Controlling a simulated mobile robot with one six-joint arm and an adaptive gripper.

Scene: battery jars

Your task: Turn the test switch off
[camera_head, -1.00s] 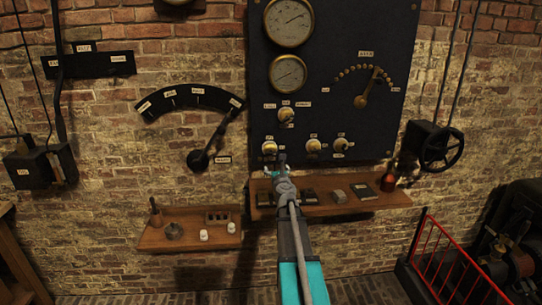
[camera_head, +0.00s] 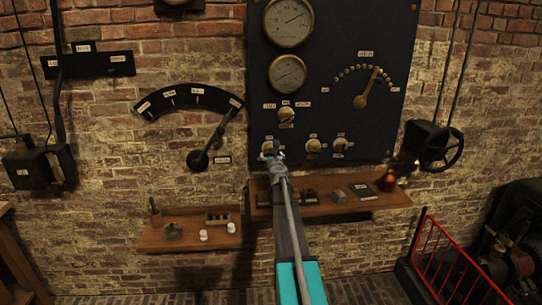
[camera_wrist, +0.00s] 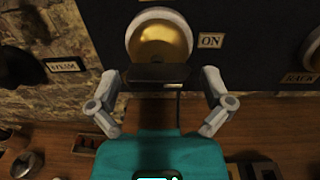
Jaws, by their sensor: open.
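A dark control panel (camera_head: 330,110) on the brick wall carries several brass knobs. The lower left knob (camera_head: 266,147) is partly hidden behind my gripper (camera_head: 273,157). In the wrist view a round brass knob (camera_wrist: 160,42) with a pale rim stands right ahead, with an ON label (camera_wrist: 210,41) to its right. A dark block crosses its lower part. My gripper (camera_wrist: 161,82) is open, its two grey fingers spread to the left and right below the knob. I cannot tell whether they touch it. The word naming the test switch is too small to read.
A wooden shelf (camera_head: 375,204) with small items and a red-brown flask (camera_head: 387,180) is just below the panel. A lower shelf (camera_head: 153,239) is at the left. A lever dial (camera_head: 190,97) and a handwheel (camera_head: 441,149) flank the panel.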

